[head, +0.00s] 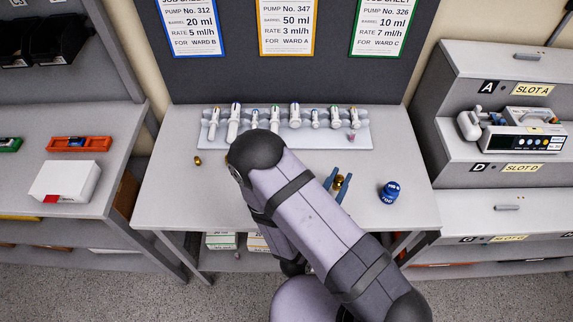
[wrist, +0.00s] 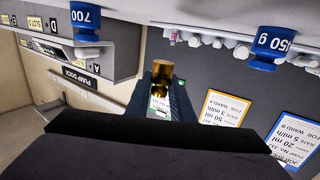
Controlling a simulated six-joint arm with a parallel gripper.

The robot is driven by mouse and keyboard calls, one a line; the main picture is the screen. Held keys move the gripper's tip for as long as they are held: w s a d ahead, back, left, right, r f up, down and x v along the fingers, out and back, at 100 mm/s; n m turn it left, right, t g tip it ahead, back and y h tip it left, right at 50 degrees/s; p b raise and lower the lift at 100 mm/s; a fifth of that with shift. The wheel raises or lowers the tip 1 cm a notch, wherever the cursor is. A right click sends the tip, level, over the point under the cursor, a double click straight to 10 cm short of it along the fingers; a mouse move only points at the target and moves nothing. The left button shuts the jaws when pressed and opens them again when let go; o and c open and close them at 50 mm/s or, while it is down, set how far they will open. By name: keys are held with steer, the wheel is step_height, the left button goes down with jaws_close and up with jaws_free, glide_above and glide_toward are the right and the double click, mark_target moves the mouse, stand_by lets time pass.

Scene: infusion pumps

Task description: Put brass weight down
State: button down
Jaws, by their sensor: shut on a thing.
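The brass weight (head: 339,183) is a small golden cylinder held between the blue fingers of my gripper (head: 338,186), over the right part of the grey bench (head: 170,205). In the wrist view the brass weight (wrist: 162,74) sits at the tips of my gripper (wrist: 161,84), which is shut on it. I cannot tell how far it is above the bench top. A second, smaller brass weight (head: 197,160) stands on the bench at the left.
A blue weight (head: 389,192) stands right of my gripper. The wrist view shows two blue weights, one (wrist: 85,22) at left and one marked 250 g (wrist: 268,50) at right. A rack of syringes (head: 290,118) lines the bench's back. My arm hides the bench's middle.

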mark_target(318, 179)
steer(key=w+a+r+b, duration=0.4)
steer(key=a+r+b, duration=0.1)
steer(key=r+b, duration=0.15)
steer(key=shift+w+f+p, duration=0.1)
steer(key=shift+f+p, duration=0.4)
steer(key=shift+f, duration=5.8)
steer(key=shift+f, duration=0.2)
steer(key=c, duration=1.5)
jaws_free()
steer(key=shift+c, duration=0.2)
steer(key=shift+r, duration=0.2)
